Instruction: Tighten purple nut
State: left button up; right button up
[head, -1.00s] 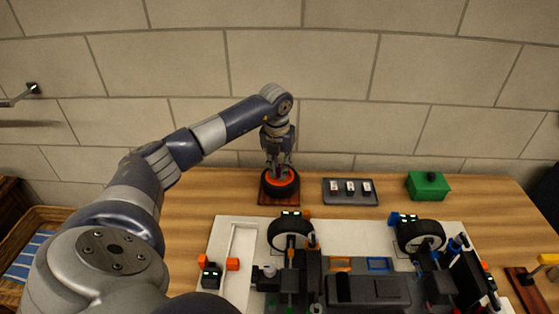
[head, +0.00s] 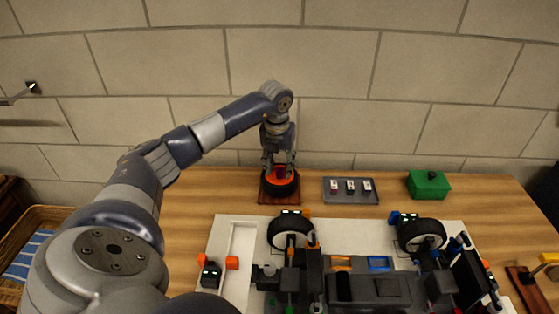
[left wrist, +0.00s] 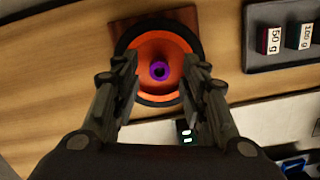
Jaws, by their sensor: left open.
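The purple nut (left wrist: 160,70) sits at the centre of an orange-rimmed wheel (left wrist: 150,48) with a black tyre, in the left wrist view. The wheel lies flat on a brown wooden base (head: 279,199) at the back of the table, and also shows in the head view (head: 280,185). My left gripper (head: 279,166) points down just above the wheel. In the left wrist view its fingers (left wrist: 160,66) are open on either side of the nut, with nothing between them that I can see held. My right gripper is not in view.
A grey tray (head: 350,198) with several labelled weights and a green box (head: 428,186) stand right of the wheel. The car chassis (head: 365,290) lies on a white board (head: 240,225) in front. A brick wall rises behind.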

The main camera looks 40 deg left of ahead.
pick_arm(q)
notch_tip(320, 180, up, 11)
jog(key=s, duration=0.1)
jog(key=shift+s+d+f, duration=0.15)
jog(key=shift+d, duration=0.1)
dwell(0.4)
